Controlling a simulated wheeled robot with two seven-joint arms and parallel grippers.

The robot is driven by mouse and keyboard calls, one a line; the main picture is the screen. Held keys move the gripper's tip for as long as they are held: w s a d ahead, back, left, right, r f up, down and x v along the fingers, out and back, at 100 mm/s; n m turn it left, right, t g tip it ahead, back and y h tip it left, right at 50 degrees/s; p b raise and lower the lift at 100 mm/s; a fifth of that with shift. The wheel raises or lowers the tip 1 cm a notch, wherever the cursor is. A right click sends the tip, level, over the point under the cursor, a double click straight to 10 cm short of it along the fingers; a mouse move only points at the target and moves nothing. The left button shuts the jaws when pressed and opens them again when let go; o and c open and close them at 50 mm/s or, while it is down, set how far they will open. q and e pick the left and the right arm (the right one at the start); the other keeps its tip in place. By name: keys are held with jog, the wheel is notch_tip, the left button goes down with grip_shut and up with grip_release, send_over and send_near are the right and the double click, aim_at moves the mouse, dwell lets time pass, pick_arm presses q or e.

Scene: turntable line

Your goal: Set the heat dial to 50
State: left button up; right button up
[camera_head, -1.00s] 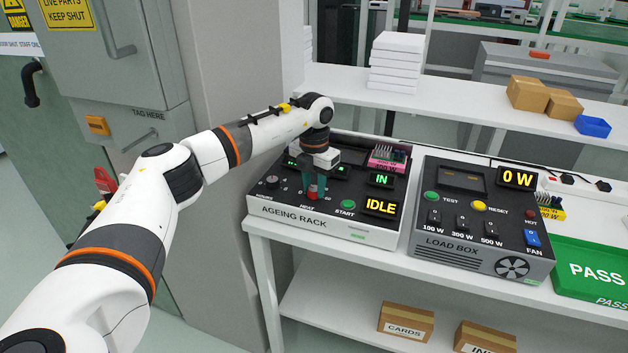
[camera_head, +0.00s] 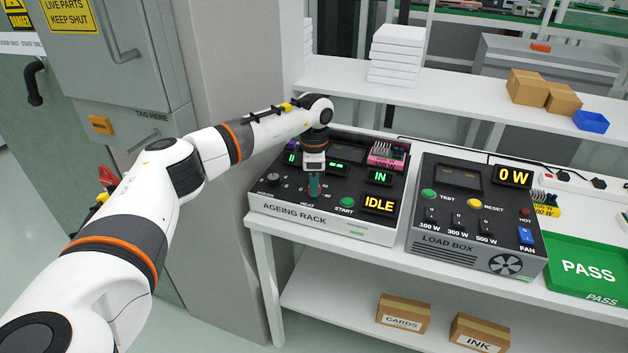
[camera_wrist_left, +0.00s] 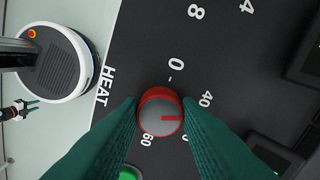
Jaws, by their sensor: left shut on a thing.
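The heat dial (camera_wrist_left: 160,112) is a round knob with a red rim and a grey top. Its red mark points right in the left wrist view, just below the 40 (camera_wrist_left: 205,98) and toward a label partly hidden by a finger. A 60 (camera_wrist_left: 144,140) and a 0 (camera_wrist_left: 176,63) also show around it. My left gripper (camera_wrist_left: 160,116) is shut on the dial, a green finger on each side. In the head view my left gripper (camera_head: 314,186) points down at the front of the ageing rack (camera_head: 292,216) and hides the dial.
The rack's display (camera_head: 379,204) reads IDLE, and a green START button (camera_head: 347,202) is close to the right of my gripper. A pink-edged card (camera_head: 386,156) sits at the rack's back right. The load box (camera_head: 450,243) stands to the right.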

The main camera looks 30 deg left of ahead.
pick_arm(q)
jog(key=m, duration=0.4)
jog(key=shift+m, duration=2.8)
jog(key=o, duration=1)
notch_tip(320, 180, up, 12)
jog(key=shift+r+b, duration=0.1)
jog(key=shift+b, duration=0.35)
jog(key=shift+d, duration=0.1)
